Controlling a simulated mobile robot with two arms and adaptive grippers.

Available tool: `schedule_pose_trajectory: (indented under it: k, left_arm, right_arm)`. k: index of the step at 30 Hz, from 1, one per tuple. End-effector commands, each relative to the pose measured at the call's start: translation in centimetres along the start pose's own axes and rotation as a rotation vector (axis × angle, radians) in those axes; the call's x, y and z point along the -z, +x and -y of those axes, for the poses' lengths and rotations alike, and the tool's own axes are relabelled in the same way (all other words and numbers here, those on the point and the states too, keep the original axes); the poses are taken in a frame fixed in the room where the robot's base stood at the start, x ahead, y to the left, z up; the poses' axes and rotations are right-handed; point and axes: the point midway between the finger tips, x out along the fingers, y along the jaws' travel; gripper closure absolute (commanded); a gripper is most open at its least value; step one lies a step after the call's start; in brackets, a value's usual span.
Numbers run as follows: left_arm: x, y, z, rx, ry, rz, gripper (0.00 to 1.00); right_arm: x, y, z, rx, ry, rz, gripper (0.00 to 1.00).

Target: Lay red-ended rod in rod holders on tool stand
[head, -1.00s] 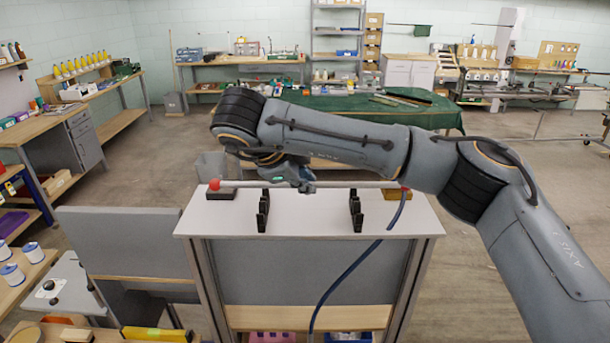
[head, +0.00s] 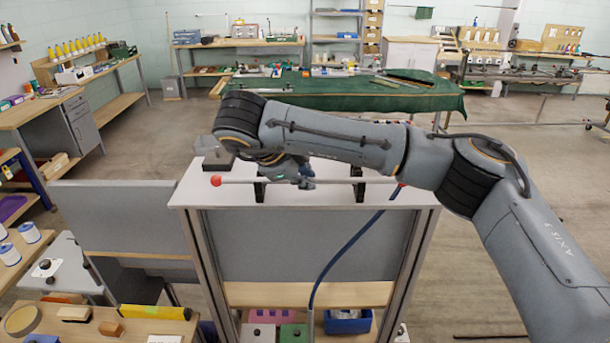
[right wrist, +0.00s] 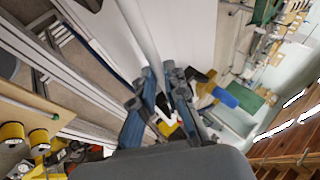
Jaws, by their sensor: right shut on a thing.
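The red-ended rod (head: 330,181) is thin and pale, with a red ball at its left end, and lies crosswise above the white top of the tool stand (head: 215,196). My right gripper (head: 303,178) is shut on it left of its middle. The black rod holders (head: 260,191) and (head: 359,190) stand on the top; the rod crosses their upper parts in the head view. I cannot tell whether it touches them. In the right wrist view the rod (right wrist: 140,30) runs from between the fingers (right wrist: 163,92). My left gripper is not in view.
A blue cord (head: 345,240) hangs from near the rod's right end down the stand's front. A dark block (head: 218,164) sits at the top's back left corner. A green-covered table (head: 320,97) stands behind. A grey panel (head: 120,215) is at the left.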

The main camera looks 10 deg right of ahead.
Motion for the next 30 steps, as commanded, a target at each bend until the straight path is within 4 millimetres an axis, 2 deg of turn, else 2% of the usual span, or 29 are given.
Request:
schedule_pose_trajectory:
  k: [29, 30]
  left_arm:
    - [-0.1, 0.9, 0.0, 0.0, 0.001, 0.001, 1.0]
    - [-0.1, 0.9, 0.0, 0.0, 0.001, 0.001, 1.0]
  right_arm:
    - [-0.2, 0.6, -0.4, 0.001, 0.001, 0.0, 1.0]
    - [-0.2, 0.6, -0.4, 0.001, 0.001, 0.0, 0.82]
